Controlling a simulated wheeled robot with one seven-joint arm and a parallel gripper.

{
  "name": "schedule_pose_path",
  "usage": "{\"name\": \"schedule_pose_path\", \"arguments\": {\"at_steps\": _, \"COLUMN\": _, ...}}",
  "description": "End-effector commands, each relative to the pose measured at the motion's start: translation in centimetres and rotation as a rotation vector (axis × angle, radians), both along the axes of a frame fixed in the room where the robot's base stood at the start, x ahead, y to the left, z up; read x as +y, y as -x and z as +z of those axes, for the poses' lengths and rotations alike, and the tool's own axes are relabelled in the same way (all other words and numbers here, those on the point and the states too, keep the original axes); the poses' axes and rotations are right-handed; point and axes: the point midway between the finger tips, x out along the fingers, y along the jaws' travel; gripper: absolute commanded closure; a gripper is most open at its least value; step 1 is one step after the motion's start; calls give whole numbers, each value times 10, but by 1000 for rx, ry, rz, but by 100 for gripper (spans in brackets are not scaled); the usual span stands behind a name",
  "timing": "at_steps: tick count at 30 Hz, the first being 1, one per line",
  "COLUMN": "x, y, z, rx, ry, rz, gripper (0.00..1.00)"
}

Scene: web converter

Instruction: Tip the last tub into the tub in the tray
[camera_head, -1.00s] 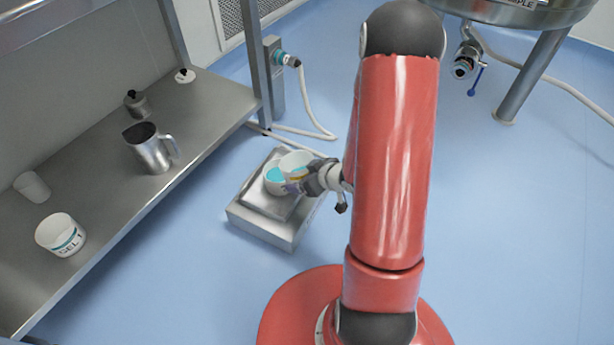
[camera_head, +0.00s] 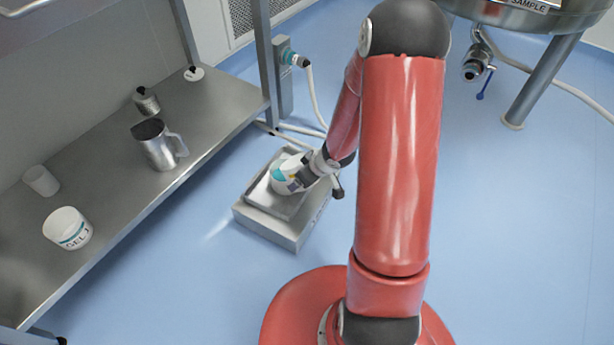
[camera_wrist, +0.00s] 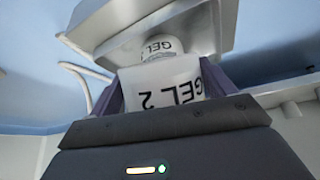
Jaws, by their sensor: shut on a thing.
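My gripper (camera_head: 301,180) is over the metal tray (camera_head: 262,199). In the wrist view my gripper (camera_wrist: 162,75) has its purple fingers shut on the sides of a white tub marked GEL 2 (camera_wrist: 165,88). Its lettering is turned upside down against that of another white tub (camera_wrist: 160,50) beyond it, so the held tub is tipped over. That other tub stands in the tray (camera_wrist: 205,22); its label starts with GEL and the rest is hidden. In the head view the two tubs overlap, with teal showing at the rim. Whether gel is flowing, I cannot tell.
The tray tops a low metal box (camera_head: 270,228) on the blue floor. A hose (camera_head: 316,100) runs behind the tray.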

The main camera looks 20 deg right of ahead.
Motion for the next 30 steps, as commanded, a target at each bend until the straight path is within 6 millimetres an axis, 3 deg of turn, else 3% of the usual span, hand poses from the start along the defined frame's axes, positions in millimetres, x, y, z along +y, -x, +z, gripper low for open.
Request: {"name": "schedule_pose_path", "arguments": {"at_steps": 30, "x": -1, "y": -2, "z": -1, "rx": 155, "ry": 83, "rz": -1, "gripper": 45}}
